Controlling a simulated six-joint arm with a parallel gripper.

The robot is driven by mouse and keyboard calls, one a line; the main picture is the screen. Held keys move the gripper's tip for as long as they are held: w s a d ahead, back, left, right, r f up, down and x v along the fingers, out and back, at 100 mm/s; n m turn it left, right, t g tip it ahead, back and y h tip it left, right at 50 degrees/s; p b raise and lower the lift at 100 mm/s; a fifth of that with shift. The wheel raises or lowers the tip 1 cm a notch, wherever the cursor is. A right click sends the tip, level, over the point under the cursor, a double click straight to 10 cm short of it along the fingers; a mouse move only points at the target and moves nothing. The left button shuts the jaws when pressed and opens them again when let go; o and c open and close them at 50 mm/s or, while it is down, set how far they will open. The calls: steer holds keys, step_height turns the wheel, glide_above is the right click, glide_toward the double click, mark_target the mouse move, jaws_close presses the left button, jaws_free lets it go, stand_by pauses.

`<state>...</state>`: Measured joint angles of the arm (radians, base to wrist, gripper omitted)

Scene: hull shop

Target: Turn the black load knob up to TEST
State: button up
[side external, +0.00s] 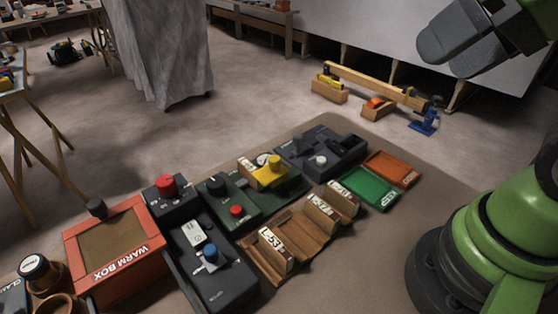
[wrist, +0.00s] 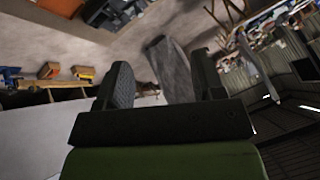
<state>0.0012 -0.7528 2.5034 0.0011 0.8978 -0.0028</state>
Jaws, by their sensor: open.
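In the side view a dark green box (side external: 245,191) stands mid-bench with a black knob (side external: 215,185) at its far left and a red button (side external: 237,211) nearer the front. This black knob looks like the load knob; its markings and pointer are too small to read. My gripper (side external: 447,55) is at the upper right of the side view, raised and far from the knob. In the wrist view my gripper (wrist: 161,68) has its two fingers apart with nothing held between them. The knob does not show in the wrist view.
Close around the green box are a dark box with a red knob (side external: 166,186), a box with a blue knob (side external: 209,254), a yellow block (side external: 270,173) and a wooden rack (side external: 290,242). An orange WARM BOX (side external: 118,268) stands left. Green (side external: 366,187) and orange (side external: 391,167) trays lie right.

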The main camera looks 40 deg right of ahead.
steer(key=w+a+n+g, duration=0.1)
steer(key=w+a+n, duration=0.25)
steer(key=w, duration=0.55)
steer(key=n+g+y, duration=0.2)
steer(key=n+g, duration=0.1)
steer(key=n, duration=0.8)
glide_above(216, 181)
steer(key=s+d, duration=0.3)
step_height(216, 181, down, 18)
steer(key=shift+m+h, duration=0.25)
steer(key=shift+h, duration=0.05)
steer(key=x, duration=1)
steer(key=shift+f, duration=0.35)
steer(key=c, duration=0.9)
